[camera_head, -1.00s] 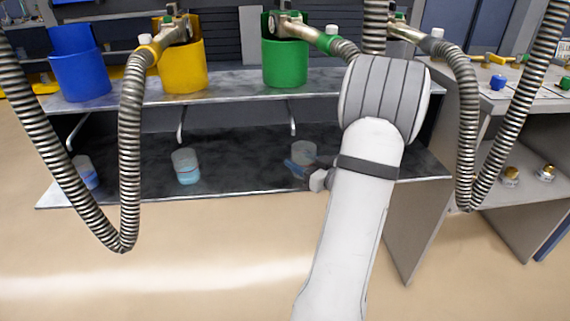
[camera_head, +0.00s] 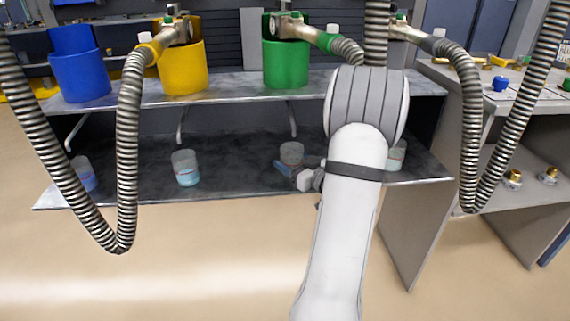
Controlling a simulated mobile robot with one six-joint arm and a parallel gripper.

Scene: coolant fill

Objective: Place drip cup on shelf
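A clear drip cup (camera_head: 291,153) is at the lower shelf (camera_head: 235,185), under the bent tube below the green bucket. My gripper (camera_head: 283,168) reaches in from the right, with a bluish finger against the near side of this cup. The cup has moved along with it, so it appears held, though the grip is small and partly hidden. I cannot tell whether the cup's base touches the shelf. Other cups with bluish liquid stand on the shelf at far left (camera_head: 85,173) and centre left (camera_head: 185,168). Another cup (camera_head: 396,155) shows partly behind my arm.
The upper shelf holds a blue bucket (camera_head: 80,75), a yellow bucket (camera_head: 182,70) and a green bucket (camera_head: 286,65). Flexible metal hoses (camera_head: 128,150) hang in front. A grey side bench (camera_head: 425,160) stands right. The shelf between the cups is clear.

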